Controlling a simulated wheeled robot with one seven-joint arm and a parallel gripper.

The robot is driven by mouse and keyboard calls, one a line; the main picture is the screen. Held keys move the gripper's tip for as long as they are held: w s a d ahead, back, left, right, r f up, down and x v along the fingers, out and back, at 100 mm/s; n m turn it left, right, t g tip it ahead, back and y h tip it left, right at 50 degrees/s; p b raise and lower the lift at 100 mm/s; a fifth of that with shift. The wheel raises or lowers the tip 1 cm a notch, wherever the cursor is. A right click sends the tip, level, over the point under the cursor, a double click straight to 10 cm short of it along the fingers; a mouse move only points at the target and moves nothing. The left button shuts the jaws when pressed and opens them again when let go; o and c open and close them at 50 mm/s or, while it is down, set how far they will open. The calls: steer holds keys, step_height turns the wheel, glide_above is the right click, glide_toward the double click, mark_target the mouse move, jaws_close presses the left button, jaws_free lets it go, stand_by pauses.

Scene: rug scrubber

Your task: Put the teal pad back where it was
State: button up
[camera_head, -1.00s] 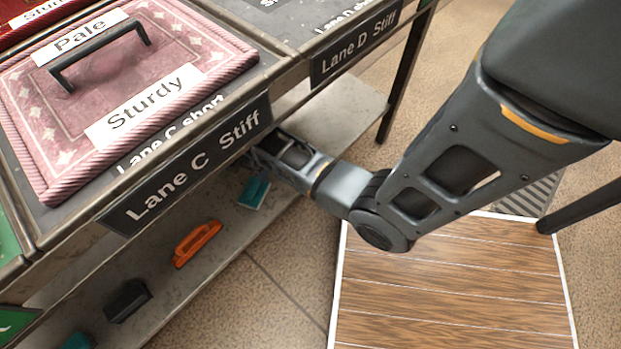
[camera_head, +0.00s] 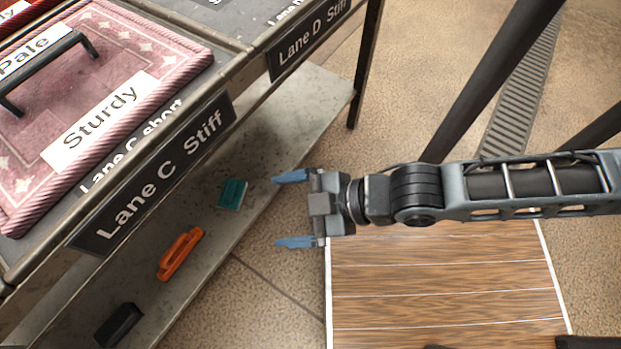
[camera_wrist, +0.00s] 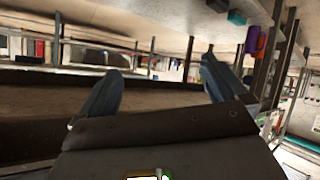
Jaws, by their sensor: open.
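The teal pad (camera_head: 232,194) lies on the lower shelf under the Lane C end of the table, close to the shelf's outer edge. My gripper (camera_head: 277,211) is open and empty, with its blue fingers spread, just to the right of the pad and apart from it. In the wrist view both fingers of my gripper (camera_wrist: 162,78) stand apart with nothing between them. That view also shows a small teal thing (camera_wrist: 237,18) at the upper right; I cannot tell whether it is the same pad.
An orange brush-like block (camera_head: 181,254) and a black block (camera_head: 119,326) sit on the same lower shelf (camera_head: 300,120). Above is the tabletop with a pink rug sample (camera_head: 140,60) and a Lane C sign (camera_head: 150,180). A table leg (camera_head: 367,70) stands at the back.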

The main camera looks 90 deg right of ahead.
steer(key=s+a+r+m+t+y, duration=0.1)
steer(key=s+r+m+t, duration=0.2)
steer(key=r, duration=0.9)
steer(key=shift+s+a, duration=0.2)
steer(key=shift+s, duration=0.05)
